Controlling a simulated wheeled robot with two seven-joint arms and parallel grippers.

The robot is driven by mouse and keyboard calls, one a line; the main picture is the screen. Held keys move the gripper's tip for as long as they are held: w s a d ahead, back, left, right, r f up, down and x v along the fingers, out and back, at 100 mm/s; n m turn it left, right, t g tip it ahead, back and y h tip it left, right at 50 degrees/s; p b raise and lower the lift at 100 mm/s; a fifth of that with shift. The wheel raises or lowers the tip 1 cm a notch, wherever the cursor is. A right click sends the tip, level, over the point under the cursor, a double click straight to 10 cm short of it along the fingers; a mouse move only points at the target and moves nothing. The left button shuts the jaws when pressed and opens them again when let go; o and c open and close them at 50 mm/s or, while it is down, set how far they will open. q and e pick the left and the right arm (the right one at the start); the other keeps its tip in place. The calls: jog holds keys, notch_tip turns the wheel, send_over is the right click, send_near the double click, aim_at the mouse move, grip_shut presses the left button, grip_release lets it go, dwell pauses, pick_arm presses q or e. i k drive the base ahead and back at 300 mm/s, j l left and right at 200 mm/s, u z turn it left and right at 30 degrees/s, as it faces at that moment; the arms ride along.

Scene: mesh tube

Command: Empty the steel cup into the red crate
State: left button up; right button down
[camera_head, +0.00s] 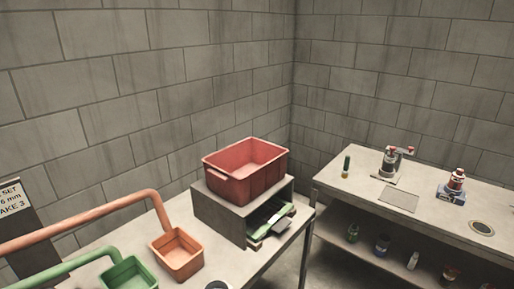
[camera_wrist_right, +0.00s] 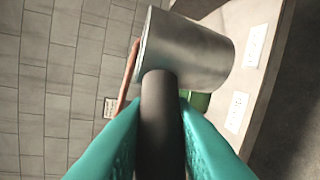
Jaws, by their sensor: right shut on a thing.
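The steel cup (camera_wrist_right: 190,48) shows in the right wrist view, a smooth grey metal cylinder with a dark handle (camera_wrist_right: 160,110). My right gripper's teal fingers (camera_wrist_right: 158,118) are shut on that handle, one on each side. The cup's inside and contents are hidden. The red crate (camera_head: 245,170) is in the middle of the head view, open at the top and resting on a grey box (camera_head: 217,211) on the table. Neither gripper shows in the head view. My left gripper is not in view.
An orange bin (camera_head: 177,254) and a green bin (camera_head: 128,275), each below a pipe of its colour, stand left of the grey box. A small round rim (camera_head: 217,286) is cut off at the bottom edge. A bench (camera_head: 340,185) with several items stands right, across a gap.

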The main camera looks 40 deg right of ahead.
aim_at(239, 172)
jog(key=l, duration=0.9)
jog(key=i+l+u, duration=0.15)
jog(key=l, duration=0.8)
jog(key=i+l, duration=0.1)
jog(key=l, duration=0.45)
jog(key=i+l, duration=0.1)
jog(key=l, duration=0.5)
jog(key=i+l, duration=0.1)
jog(key=l, duration=1)
jog(key=i+u, duration=0.05)
jog(key=i, duration=0.05)
